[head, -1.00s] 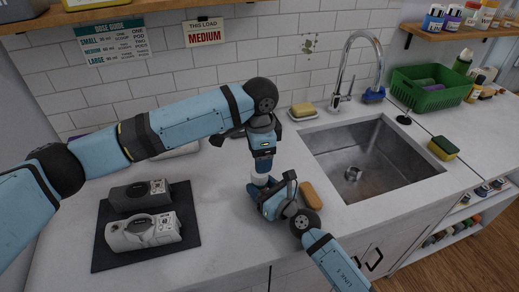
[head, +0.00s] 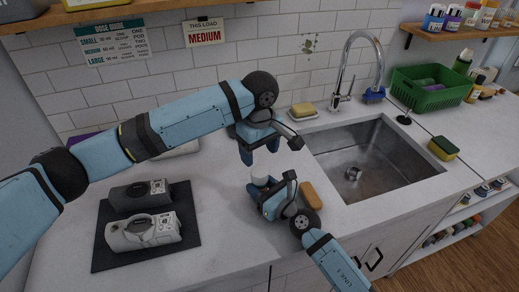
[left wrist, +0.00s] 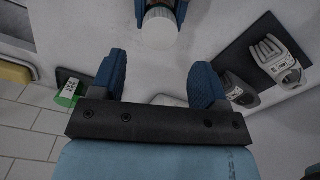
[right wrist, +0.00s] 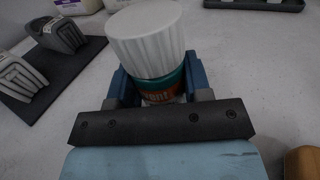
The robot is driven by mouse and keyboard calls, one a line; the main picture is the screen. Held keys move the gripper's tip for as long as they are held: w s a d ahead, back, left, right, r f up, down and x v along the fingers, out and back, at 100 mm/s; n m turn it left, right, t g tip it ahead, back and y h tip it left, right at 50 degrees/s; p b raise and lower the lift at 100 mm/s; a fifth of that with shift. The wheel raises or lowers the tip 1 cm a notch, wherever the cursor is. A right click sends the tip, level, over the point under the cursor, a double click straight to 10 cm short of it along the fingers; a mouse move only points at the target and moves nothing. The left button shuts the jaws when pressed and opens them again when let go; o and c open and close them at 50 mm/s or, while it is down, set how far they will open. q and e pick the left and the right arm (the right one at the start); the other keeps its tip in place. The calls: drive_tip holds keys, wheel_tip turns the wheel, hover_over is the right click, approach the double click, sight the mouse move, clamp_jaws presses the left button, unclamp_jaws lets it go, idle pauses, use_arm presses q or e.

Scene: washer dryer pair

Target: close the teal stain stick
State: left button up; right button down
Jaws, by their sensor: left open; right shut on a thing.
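The teal stain stick (right wrist: 168,82) stands between the fingers of my right gripper (right wrist: 160,85), which is shut on its body. A white ribbed cap (right wrist: 146,38) sits on top of the teal part; I cannot tell how tightly it is seated. In the head view the white cap (head: 261,181) shows above my right gripper (head: 268,195), low over the counter. My left gripper (head: 260,153) is open and empty, above and apart from the cap. In the left wrist view the cap (left wrist: 159,27) lies beyond the open fingertips (left wrist: 158,68). Most of the stick's body is hidden.
A tan oblong thing (head: 310,195) lies just right of my right gripper. A dark mat (head: 185,248) with two grey devices is at the left. The sink (head: 362,165), a soap dish (head: 303,113) and a green basket (head: 432,88) are to the right. Counter in front is clear.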

sight(259, 171)
use_arm(q)
drive_tip(key=shift+n, duration=0.4)
drive_tip(key=shift+f, duration=0.1)
drive_tip(key=shift+f, duration=3.9)
